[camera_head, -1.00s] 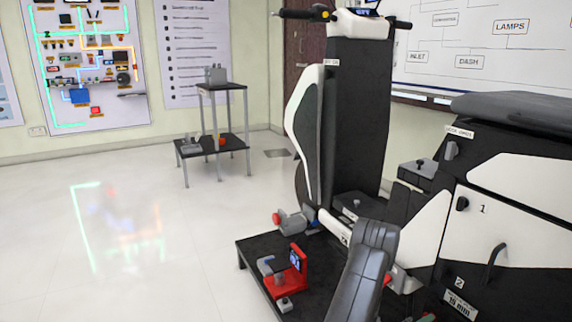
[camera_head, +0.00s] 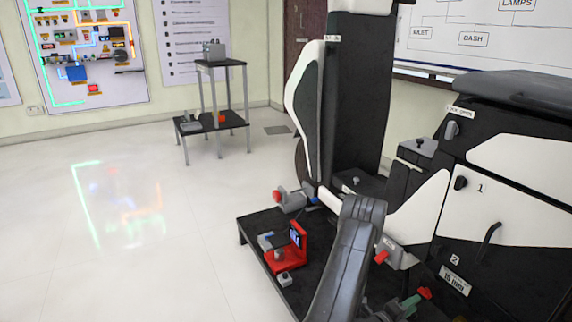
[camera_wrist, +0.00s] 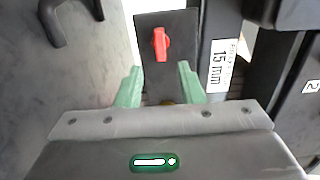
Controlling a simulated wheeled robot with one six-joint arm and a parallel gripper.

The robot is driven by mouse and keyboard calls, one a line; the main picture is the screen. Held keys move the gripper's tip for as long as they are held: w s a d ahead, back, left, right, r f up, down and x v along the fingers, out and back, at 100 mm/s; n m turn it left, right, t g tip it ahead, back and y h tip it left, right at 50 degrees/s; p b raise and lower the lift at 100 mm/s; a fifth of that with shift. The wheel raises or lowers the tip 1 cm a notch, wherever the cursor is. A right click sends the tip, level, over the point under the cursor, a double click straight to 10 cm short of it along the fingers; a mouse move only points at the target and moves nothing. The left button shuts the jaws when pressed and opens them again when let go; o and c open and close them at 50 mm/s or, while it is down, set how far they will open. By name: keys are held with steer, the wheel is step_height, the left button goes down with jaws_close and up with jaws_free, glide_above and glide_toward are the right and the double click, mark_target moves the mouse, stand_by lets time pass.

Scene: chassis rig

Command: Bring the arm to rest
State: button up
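My gripper (camera_head: 408,304) shows at the bottom of the head view, low beside the black-and-white chassis rig (camera_head: 415,215). In the wrist view, its two green fingers (camera_wrist: 158,84) stand apart with nothing held between them. A dark block with a red lever (camera_wrist: 161,44) shows ahead of the gap; I cannot tell whether the fingers touch it. A red part (camera_head: 425,293) shows near the fingers in the head view. My dark grey arm link rises in front of the rig and hides part of it.
A low black platform (camera_head: 252,236) carries a red fixture (camera_head: 290,256) left of my arm. A "15 mm" label (camera_wrist: 217,66) is right of the lever. A two-level black stand (camera_head: 222,63) is at the back. The floor at left is clear.

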mark_target(426, 295)
steer(key=b+x, duration=0.1)
steer(key=x, duration=0.5)
steer(key=shift+w+d, duration=0.1)
steer(key=shift+d, duration=0.05)
steer(key=n, duration=0.5)
steer(key=shift+r+n, duration=0.3)
steer(key=shift+n, duration=0.1)
steer(key=shift+w+a+r+n, duration=0.1)
steer(key=shift+n, duration=1.2)
steer(key=shift+w+a+r+n, duration=0.1)
steer(key=shift+n, duration=1.2)
steer(key=shift+r, duration=0.1)
